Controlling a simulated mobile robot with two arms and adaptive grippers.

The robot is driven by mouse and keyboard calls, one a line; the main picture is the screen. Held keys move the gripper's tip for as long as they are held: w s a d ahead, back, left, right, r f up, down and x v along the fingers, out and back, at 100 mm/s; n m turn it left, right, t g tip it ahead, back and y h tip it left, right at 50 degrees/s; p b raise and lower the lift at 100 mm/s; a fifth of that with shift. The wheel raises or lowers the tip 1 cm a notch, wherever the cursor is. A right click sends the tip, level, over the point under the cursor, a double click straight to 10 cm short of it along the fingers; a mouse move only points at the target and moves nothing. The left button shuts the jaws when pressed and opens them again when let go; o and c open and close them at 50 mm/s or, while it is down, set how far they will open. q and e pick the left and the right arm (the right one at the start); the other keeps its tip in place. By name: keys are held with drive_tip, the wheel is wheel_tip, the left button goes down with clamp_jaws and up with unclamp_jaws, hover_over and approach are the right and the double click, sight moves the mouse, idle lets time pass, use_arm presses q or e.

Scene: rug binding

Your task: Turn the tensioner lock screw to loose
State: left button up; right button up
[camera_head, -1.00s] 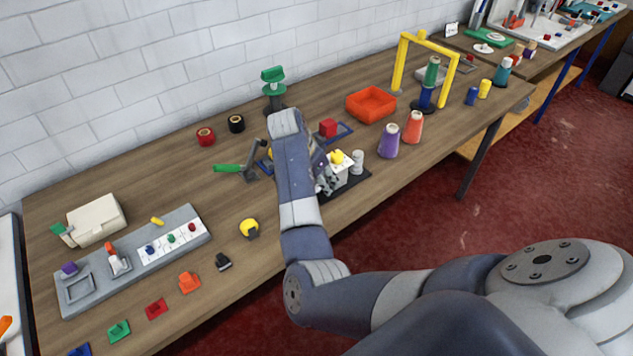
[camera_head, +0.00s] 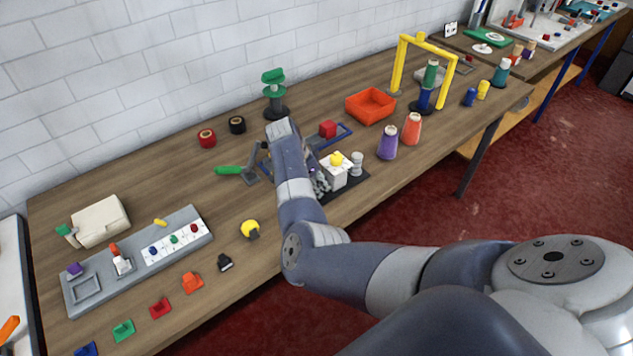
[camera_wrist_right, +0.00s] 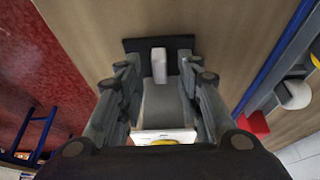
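The tensioner appears to be the white block (camera_head: 335,176) with a yellow knob (camera_head: 337,159) on top, standing on a dark base plate. A grey-white post (camera_head: 356,163) stands beside it. I cannot tell for sure which part is the lock screw. My right gripper (camera_head: 321,184) is at the left side of the block, partly hidden by my arm. In the right wrist view its fingers (camera_wrist_right: 158,68) are apart, on either side of a grey block (camera_wrist_right: 160,102) and a pale post. I cannot make out contact. The yellow knob shows at the lower edge (camera_wrist_right: 168,142). My left gripper is not in view.
The table's front edge is close.

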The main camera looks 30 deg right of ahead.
drive_tip(key=shift+d+f, duration=0.15)
drive_tip(key=shift+f, duration=0.3)
clamp_jaws()
